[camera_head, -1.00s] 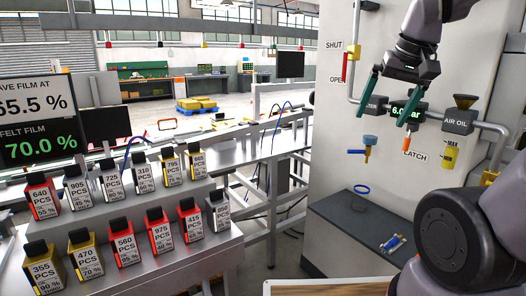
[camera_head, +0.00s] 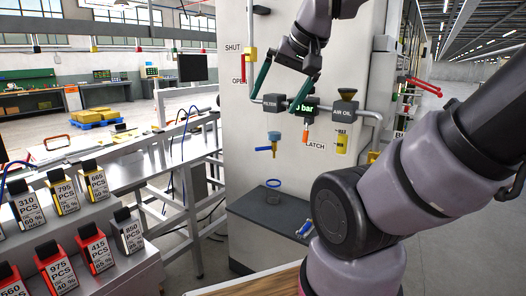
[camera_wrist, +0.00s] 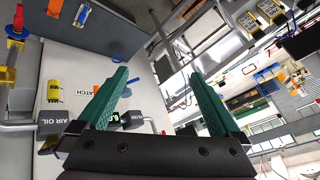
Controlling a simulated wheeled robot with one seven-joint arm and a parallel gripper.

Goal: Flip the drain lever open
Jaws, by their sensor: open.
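On the pale panel, the grey FILTER block (camera_head: 273,102) sits in a pipe line. Below it is a fitting with a blue top, an orange-yellow body and a blue lever (camera_head: 263,149) sticking out to the left. My gripper (camera_head: 274,104) is open, its two teal fingers pointing down in front of the filter and gauge, above the lever. Its depth from the panel is hard to judge.
A red handle (camera_head: 243,69) sits between SHUT and OPEN labels. The gauge (camera_head: 307,107), AIR OIL unit (camera_head: 346,114) and orange latch (camera_head: 306,136) are to the right. Labelled bins stand at left.

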